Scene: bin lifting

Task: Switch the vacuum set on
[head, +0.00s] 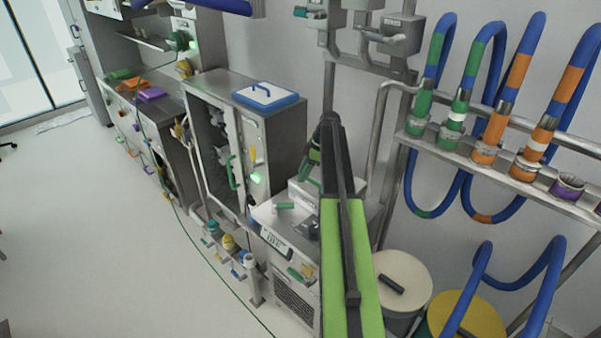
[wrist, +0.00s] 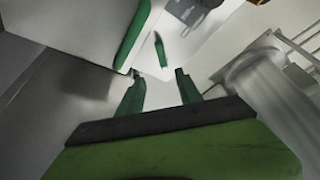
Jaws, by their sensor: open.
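A grey unit (head: 290,285) with a front grille and a labelled front panel (head: 275,241) stands low in the middle of the head view. I take it for the vacuum set, but its label is too small to read. A small green lever (head: 285,206) lies on its light top; a green lever also shows in the wrist view (wrist: 160,50), just beyond my fingertips. My gripper (wrist: 158,82) is open, with two green fingers apart and nothing between them. In the head view my arm hides part of the unit's right side.
A steel cabinet (head: 290,130) with a blue-rimmed tray (head: 270,97) on top stands left of the unit. Two round drums (head: 405,275) stand at the right. Blue hoses (head: 480,60) hang from a wall rail. The floor (head: 100,240) at the left is clear.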

